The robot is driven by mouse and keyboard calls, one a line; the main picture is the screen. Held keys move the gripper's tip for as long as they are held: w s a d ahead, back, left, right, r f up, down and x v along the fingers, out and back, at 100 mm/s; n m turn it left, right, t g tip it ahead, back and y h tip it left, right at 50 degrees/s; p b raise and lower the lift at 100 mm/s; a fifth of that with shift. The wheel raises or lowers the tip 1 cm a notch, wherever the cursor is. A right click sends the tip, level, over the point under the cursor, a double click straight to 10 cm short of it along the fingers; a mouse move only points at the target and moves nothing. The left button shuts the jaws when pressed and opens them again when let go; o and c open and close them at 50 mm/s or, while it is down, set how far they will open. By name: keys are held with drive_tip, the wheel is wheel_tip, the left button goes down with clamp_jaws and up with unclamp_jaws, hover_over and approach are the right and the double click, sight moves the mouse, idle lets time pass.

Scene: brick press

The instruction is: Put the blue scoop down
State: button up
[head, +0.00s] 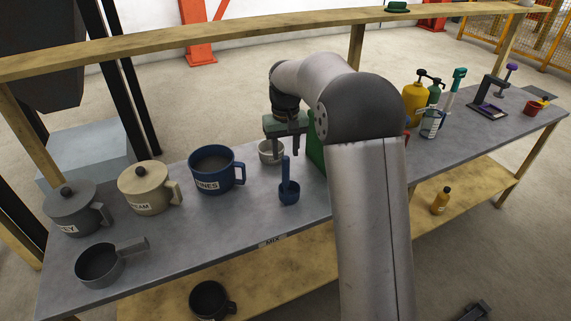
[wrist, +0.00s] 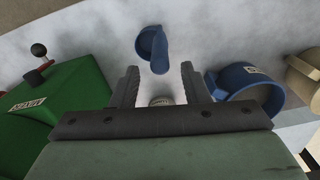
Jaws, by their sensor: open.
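The blue scoop (head: 289,194) rests on the grey worktop behind the MIX label, bowl down, its handle looking upright. It also shows in the wrist view (wrist: 150,44), beyond the fingertips. My gripper (head: 286,152) is open over the worktop, behind the scoop in the head view. The scoop looks apart from both fingers.
A blue FINES pot (head: 213,180) stands left of the scoop. A small pale cup (head: 268,158) is by my gripper, and a green box (wrist: 60,105) is close on the other side. A cream pot (head: 144,192) and grey pan (head: 98,266) are farther left.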

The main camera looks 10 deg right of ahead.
wheel_tip(320, 180, up, 6)
drive_tip(key=shift+f, duration=0.1)
drive_tip(key=s+f, duration=0.2)
drive_tip(key=s, duration=1)
drive_tip(key=s+d+f, duration=0.1)
drive_tip(key=s+f, duration=0.2)
drive_tip(key=s, duration=0.8)
drive_tip(key=s+f+m, duration=0.1)
drive_tip(key=s+f, duration=0.1)
drive_tip(key=s, duration=1)
drive_tip(key=shift+s+d+f+t, duration=0.25)
drive_tip(key=shift+s+t, duration=0.1)
drive_tip(key=shift+t, duration=0.05)
drive_tip(key=shift+o, duration=0.3)
